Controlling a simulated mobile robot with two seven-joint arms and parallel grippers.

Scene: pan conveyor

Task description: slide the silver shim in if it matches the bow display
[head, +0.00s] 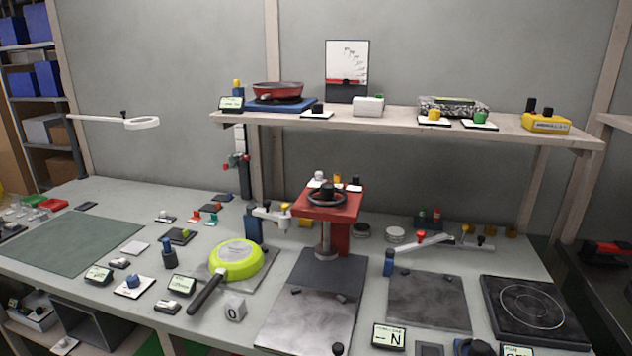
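Neither of my grippers shows in the head view. An upside-down lime-green pan (236,260) lies on a grey plate (262,281), its dark handle pointing to the lower left. Small displays stand left of the pan (98,275), nearer the handle (182,285) and at the front edge (388,337). The first two are too small to read; the front one shows a dash and an N. I cannot tell which is the bow display. A pale flat square (135,248) and small pieces on dark bases (167,307) lie nearby; I cannot tell which, if any, is the silver shim.
A red press (327,203) with a handwheel stands mid-bench. A grey plate (428,302) and a black hot plate (535,312) lie to the right. A shelf (390,119) above holds a red pan (278,92) and a yellow box (546,123). A green mat (70,242) is clear.

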